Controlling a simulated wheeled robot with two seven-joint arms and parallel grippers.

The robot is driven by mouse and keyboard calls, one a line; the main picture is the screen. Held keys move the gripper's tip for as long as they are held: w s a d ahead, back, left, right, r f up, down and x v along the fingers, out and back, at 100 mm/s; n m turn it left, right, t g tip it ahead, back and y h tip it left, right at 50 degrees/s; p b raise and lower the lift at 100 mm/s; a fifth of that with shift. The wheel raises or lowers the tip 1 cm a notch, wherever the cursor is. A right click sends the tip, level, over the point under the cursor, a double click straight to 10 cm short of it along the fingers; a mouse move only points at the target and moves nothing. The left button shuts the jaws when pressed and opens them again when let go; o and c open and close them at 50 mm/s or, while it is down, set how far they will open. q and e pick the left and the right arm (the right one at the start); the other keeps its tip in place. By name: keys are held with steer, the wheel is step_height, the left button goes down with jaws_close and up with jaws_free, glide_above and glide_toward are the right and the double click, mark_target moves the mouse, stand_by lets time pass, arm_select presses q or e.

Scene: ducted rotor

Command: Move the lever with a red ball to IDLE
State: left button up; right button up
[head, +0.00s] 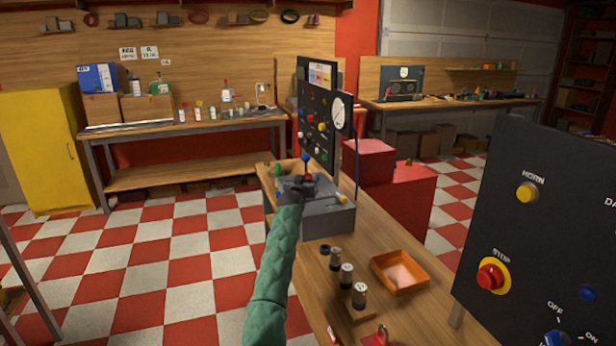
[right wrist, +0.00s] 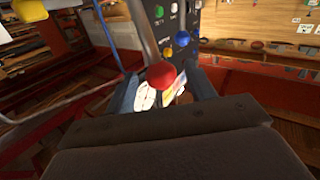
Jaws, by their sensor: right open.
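The lever with the red ball stands on a grey control box (head: 330,222) on the wooden bench. Its red ball (head: 309,179) shows just beyond my right gripper (head: 295,191) in the head view. In the right wrist view the red ball (right wrist: 162,75) sits between the two spread fingers of my right gripper (right wrist: 164,85), with space on both sides. The lever's rod and the IDLE mark cannot be made out. My left gripper is not in view.
A blue ball (head: 305,158) rises close behind the red one, and a yellow knob (head: 342,198) is at the box's right. A black panel (head: 316,115) stands behind. Several small cylinders and an orange tray (head: 400,274) lie nearer on the bench.

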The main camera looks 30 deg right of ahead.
steer(key=shift+w+d, duration=0.4)
steer(key=shift+d, duration=0.05)
steer(key=shift+w+d+r, duration=0.15)
steer(key=shift+w+r, duration=0.05)
steer(key=shift+w, duration=0.05)
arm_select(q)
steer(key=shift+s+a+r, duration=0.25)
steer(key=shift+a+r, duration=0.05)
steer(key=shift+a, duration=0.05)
arm_select(e)
steer(key=shift+w+d+f, duration=0.1)
